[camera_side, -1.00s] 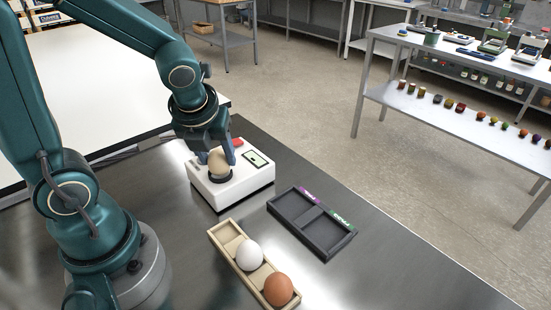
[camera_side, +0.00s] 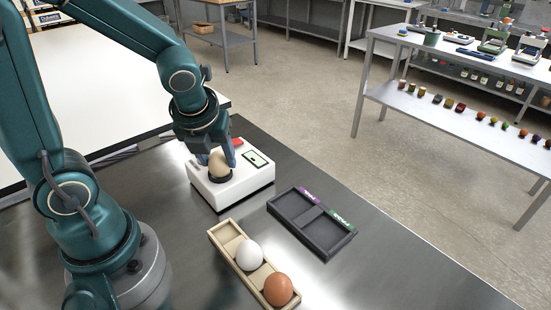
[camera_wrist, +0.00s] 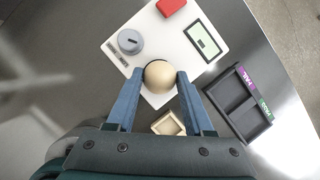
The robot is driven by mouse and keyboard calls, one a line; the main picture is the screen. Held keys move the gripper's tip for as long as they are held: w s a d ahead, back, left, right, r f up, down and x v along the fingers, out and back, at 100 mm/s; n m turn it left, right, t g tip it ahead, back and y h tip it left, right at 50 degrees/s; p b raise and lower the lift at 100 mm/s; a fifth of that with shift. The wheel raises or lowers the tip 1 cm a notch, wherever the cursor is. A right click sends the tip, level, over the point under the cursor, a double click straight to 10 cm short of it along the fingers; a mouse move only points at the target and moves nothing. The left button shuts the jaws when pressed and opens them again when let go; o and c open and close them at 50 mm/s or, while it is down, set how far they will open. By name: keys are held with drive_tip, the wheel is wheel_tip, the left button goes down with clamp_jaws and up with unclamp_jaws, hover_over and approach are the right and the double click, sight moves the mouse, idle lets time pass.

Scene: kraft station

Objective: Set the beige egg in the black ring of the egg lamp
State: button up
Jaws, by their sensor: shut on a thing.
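The beige egg (camera_side: 219,163) stands between the fingers of my gripper (camera_side: 218,158), at the black ring (camera_side: 219,178) on top of the white egg lamp (camera_side: 258,181). In the wrist view the egg (camera_wrist: 159,75) is between the two blue fingers (camera_wrist: 160,84), which are shut on its sides. The ring shows as a dark edge around the egg's base in the side view. The egg looks seated in or just at the ring; I cannot tell whether it bears its full weight there.
The lamp has a red block (camera_wrist: 172,7), a grey knob (camera_wrist: 130,41) and a display (camera_wrist: 202,40). A wooden tray (camera_side: 222,232) holds a white egg (camera_side: 249,254) and a brown egg (camera_side: 278,289). A dark two-compartment tray (camera_side: 312,222) with purple and green labels is empty.

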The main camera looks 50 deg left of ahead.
drive_tip(key=shift+f, duration=0.15)
drive_tip(key=o, duration=1.1)
drive_tip(key=shift+c, duration=0.2)
drive_tip(key=shift+r, duration=4.05)
